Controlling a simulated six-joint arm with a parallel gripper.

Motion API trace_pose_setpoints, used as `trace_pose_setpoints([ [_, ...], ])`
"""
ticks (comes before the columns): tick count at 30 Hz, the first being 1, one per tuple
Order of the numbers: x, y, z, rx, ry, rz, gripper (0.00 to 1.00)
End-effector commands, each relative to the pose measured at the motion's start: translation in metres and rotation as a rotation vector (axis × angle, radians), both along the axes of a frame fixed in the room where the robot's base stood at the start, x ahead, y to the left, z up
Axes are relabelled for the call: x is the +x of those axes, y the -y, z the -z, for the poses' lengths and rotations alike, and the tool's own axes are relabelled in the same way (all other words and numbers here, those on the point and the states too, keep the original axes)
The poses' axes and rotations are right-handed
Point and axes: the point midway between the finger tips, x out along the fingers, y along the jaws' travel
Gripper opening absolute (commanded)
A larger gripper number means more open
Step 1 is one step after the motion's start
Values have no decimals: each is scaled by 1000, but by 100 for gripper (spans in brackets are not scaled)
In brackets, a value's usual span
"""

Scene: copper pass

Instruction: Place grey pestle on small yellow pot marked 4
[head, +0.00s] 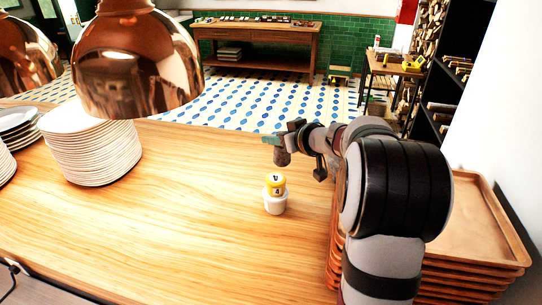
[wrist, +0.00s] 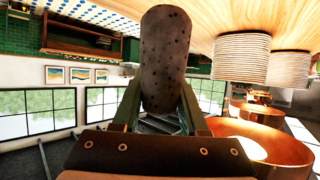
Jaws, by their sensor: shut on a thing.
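The small yellow pot (head: 276,184) marked 4 sits in or on a small white cup (head: 275,205) on the wooden counter. My gripper (head: 277,140) is shut on the grey pestle (head: 283,157), holding it in the air above and slightly beyond the yellow pot, apart from it. In the wrist view, the speckled dark grey pestle (wrist: 165,60) stands out between the two greenish fingers of my gripper (wrist: 160,100). The yellow pot is not seen in the wrist view.
Stacks of white plates (head: 92,148) stand on the counter (head: 170,225) at left. Copper lamps (head: 137,60) hang above them. Brown trays (head: 490,215) are stacked at right beside my arm. The counter around the white cup is clear.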

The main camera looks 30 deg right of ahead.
Motion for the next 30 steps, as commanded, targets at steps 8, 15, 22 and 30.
trace_pose_setpoints([
  [8,15,-10,41,4,-2,2,0],
  [15,15,-10,50,0,2,1,0],
  [22,15,-10,54,0,1,1,48],
  [30,15,-10,54,0,1,1,72],
])
